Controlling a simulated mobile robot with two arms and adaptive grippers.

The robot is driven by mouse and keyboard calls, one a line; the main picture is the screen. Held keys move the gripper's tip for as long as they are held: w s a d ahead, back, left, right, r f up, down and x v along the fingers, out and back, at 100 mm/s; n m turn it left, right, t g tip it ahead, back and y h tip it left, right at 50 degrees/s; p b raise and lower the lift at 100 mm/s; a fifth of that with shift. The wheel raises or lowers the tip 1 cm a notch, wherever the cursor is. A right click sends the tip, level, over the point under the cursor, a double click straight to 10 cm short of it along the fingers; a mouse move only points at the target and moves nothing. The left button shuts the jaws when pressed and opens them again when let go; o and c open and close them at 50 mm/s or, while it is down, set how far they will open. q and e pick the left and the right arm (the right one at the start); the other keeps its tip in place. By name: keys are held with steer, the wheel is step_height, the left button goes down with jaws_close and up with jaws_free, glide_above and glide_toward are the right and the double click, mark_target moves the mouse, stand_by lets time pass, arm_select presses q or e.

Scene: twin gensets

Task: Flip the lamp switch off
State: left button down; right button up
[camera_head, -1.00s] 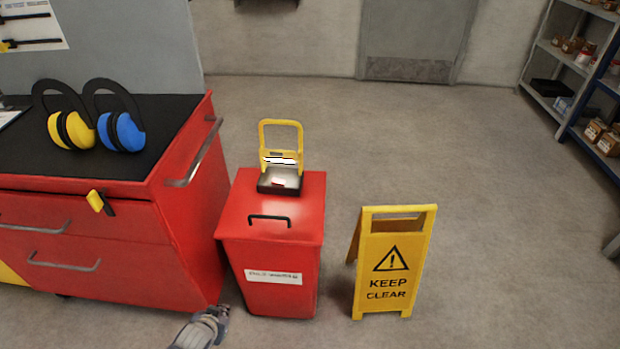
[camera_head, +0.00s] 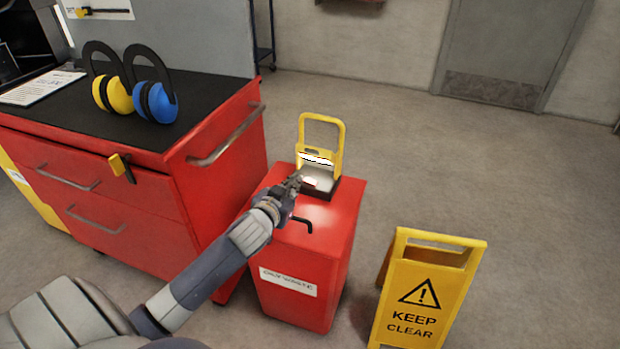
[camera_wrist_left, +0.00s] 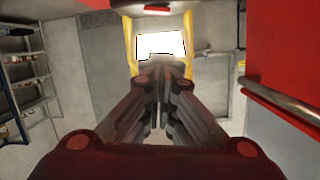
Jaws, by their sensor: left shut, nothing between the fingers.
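The lamp (camera_head: 322,150) is a yellow-framed work light with a bright white panel and a dark base. It stands on top of a red bin (camera_head: 325,235), and its panel is lit. In the left wrist view the lit lamp panel (camera_wrist_left: 161,45) is straight ahead, with a small red part (camera_wrist_left: 157,10) above it that may be the switch. My left gripper (camera_head: 297,180) is shut and empty, just in front of the lamp base's left side. I cannot tell whether the fingertips touch the lamp. They hide the lower part of the lamp in the wrist view. My right gripper is not in view.
A red tool cabinet (camera_head: 110,190) stands to the left, with yellow earmuffs (camera_head: 113,95) and blue earmuffs (camera_head: 156,103) on its black top. A yellow KEEP CLEAR sign (camera_head: 425,295) stands right of the bin. The floor behind is open.

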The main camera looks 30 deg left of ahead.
arm_select(q)
steer(key=shift+w+a+r, duration=0.1)
steer(key=shift+w+r, duration=0.25)
steer(key=shift+r, duration=0.05)
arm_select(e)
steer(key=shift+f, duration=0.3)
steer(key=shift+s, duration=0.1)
arm_select(q)
steer(key=b, duration=0.2)
glide_above(311, 182)
steer(key=s, duration=0.2)
step_height(311, 182, down, 2)
steer(key=f, duration=0.1)
step_height(311, 182, down, 2)
steer(key=shift+s+a+f+b, duration=0.1)
steer(key=shift+a+f+b, duration=0.1)
steer(key=shift+b, duration=0.2)
steer(key=shift+f, duration=0.5)
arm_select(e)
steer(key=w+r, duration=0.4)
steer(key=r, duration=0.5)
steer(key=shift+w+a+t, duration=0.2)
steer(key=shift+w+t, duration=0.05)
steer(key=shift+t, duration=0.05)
